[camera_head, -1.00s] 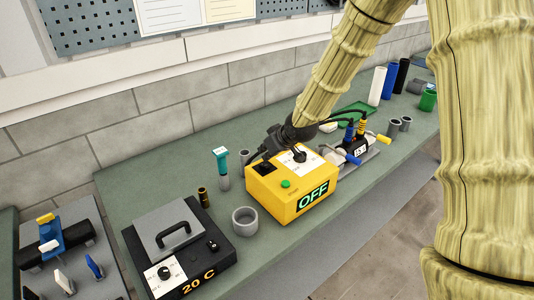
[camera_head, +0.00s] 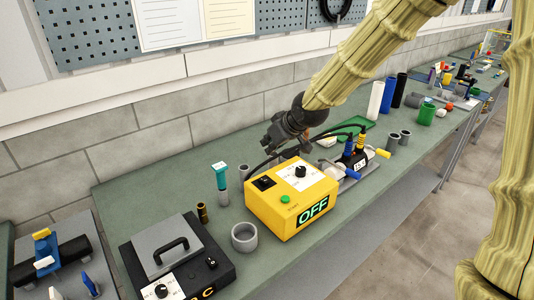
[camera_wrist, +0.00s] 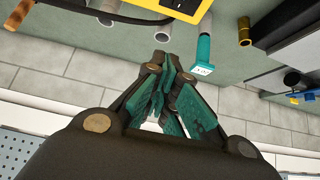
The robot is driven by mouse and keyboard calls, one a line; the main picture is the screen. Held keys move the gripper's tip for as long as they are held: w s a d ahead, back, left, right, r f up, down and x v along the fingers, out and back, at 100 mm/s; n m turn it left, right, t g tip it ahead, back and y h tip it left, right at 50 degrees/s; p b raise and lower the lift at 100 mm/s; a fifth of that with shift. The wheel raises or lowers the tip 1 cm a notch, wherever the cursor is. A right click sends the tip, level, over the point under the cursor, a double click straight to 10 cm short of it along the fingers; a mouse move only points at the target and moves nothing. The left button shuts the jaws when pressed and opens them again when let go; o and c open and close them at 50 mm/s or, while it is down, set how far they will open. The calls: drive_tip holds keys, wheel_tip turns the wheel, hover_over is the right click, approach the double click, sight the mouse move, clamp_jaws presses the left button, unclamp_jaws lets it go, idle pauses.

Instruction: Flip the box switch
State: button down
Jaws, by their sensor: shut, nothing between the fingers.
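The yellow box (camera_head: 272,210) stands on the green bench, with a black rocker switch (camera_head: 264,183) at the back left of its top. Its front display (camera_head: 313,209) reads OFF. A dial (camera_head: 299,172) and a green button (camera_head: 285,199) are also on top. My gripper (camera_head: 268,147) is shut and empty, raised behind the box and apart from the switch. In the wrist view my closed teal-padded fingers (camera_wrist: 160,62) point towards the bench. Only part of the yellow box (camera_wrist: 160,8) shows there, at the top edge, with the dark switch (camera_wrist: 184,5) partly cut off.
A teal-topped tool (camera_head: 220,178), a small dark cylinder (camera_head: 202,213) and a grey ring (camera_head: 244,237) stand left of the box. A black heater unit (camera_head: 210,265) is nearer left. The block wall (camera_head: 150,130) is behind.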

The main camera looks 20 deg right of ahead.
drive_tip(key=shift+s+d+r, duration=0.1)
drive_tip(key=shift+s+r, duration=0.15)
drive_tip(key=shift+r, duration=0.3)
drive_tip(key=shift+s+d+r, duration=0.1)
drive_tip(key=shift+s+r, duration=0.1)
drive_tip(key=shift+r, duration=0.3)
